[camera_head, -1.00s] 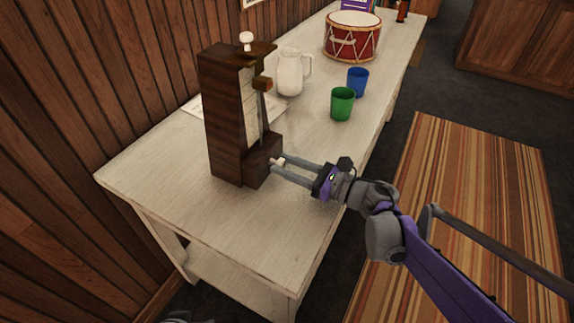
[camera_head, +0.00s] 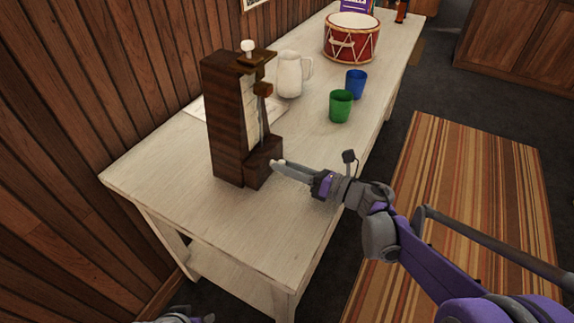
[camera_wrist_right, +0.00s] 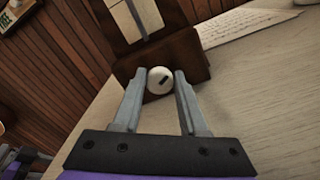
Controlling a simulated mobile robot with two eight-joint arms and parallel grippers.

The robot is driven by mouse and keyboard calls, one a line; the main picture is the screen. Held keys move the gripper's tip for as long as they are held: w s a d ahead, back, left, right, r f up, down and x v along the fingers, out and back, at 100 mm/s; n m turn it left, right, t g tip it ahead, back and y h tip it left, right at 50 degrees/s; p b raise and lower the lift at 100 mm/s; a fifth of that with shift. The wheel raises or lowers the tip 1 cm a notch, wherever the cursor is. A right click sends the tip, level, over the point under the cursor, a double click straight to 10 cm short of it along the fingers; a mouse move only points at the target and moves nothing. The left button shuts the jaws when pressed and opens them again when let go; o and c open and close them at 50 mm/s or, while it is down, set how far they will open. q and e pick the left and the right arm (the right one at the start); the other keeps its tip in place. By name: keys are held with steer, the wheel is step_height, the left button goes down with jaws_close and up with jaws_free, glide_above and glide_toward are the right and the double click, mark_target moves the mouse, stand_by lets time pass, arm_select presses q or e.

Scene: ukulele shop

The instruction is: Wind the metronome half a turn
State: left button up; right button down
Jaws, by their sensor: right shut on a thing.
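The metronome (camera_head: 228,125) is a tall dark-wood box standing upright near the wall end of the white table. Its pale front panel and a pendulum rod with a wooden weight (camera_head: 263,88) face right. A white round winding knob (camera_wrist_right: 160,80) with a dark mark sits on its low front block (camera_wrist_right: 178,62). My right gripper (camera_head: 277,163) reaches in from the right. In the right wrist view its two fingers (camera_wrist_right: 158,84) are shut on the knob, one on each side. In the head view the fingers mostly hide the knob.
A sheet of paper (camera_head: 200,108) lies behind the metronome. A white jug (camera_head: 289,75), a green cup (camera_head: 340,106), a blue cup (camera_head: 356,83) and a red drum (camera_head: 350,40) stand farther along the table (camera_head: 160,185). The near table end is clear.

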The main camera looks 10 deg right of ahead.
steer(key=shift+m, duration=0.5)
steer(key=shift+c, duration=2.4)
jaws_free()
steer(key=p+v, duration=0.1)
steer(key=v, duration=0.9)
steer(key=shift+s+d, duration=0.25)
steer(key=shift+d, duration=0.1)
